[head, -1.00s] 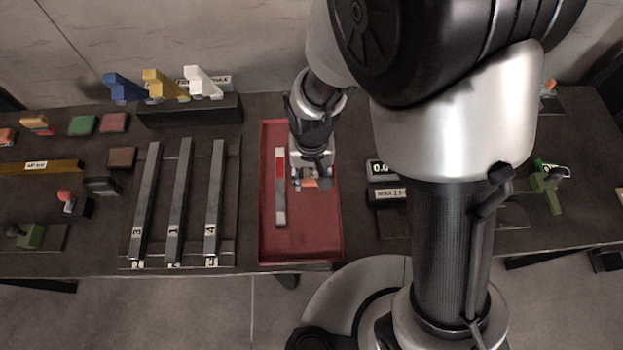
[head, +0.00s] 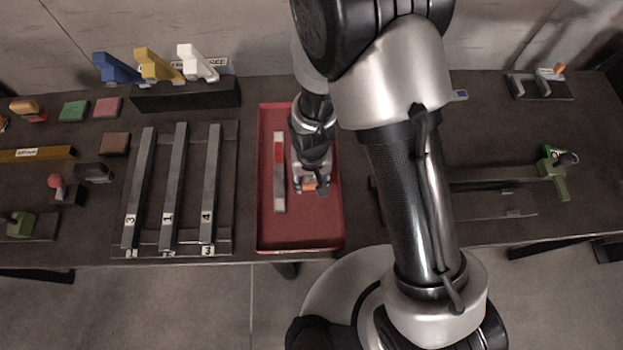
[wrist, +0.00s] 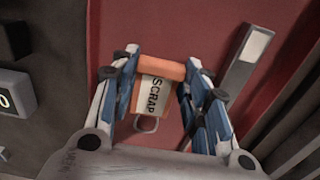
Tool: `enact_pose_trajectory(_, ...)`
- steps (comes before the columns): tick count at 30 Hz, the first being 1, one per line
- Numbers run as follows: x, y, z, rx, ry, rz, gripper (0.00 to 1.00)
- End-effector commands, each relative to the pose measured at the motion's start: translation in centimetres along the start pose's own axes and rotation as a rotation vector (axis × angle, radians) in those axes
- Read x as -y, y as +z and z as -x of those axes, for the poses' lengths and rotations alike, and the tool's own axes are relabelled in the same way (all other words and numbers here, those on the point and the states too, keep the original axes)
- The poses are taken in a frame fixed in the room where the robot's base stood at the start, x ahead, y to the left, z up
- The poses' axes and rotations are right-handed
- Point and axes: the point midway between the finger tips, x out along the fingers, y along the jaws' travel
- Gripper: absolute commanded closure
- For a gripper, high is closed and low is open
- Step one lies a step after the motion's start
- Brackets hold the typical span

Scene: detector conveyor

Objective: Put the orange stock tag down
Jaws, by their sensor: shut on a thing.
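My gripper (head: 311,184) is over the right half of the red tray (head: 326,225). In the wrist view my gripper (wrist: 162,100) is shut on the orange stock tag (wrist: 160,70), with one finger on each side of it. The tag has a cream label reading SCRAP and a small ring at its near end. In the head view only a bit of the orange tag (head: 309,184) shows at the fingertips. The red tray floor (wrist: 205,30) lies below the tag. I cannot tell whether the tag touches it.
A grey bar with a red band (head: 279,190) lies in the tray, left of my gripper. Several numbered grey bars (head: 174,190) lie on a rack left of the tray. A green clamp-like tool (head: 554,175) is at the right. The tray's front end is clear.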

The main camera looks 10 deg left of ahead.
Motion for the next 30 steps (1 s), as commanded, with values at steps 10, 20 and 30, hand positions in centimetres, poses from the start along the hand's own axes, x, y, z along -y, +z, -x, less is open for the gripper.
enact_pose_trajectory(10,0.0,0.0,-0.3,0.001,0.000,0.000,0.47)
enact_pose_trajectory(20,0.0,0.0,-0.3,0.001,0.000,0.000,0.38)
enact_pose_trajectory(30,0.0,-0.1,2.1,-0.003,-0.001,0.000,0.38)
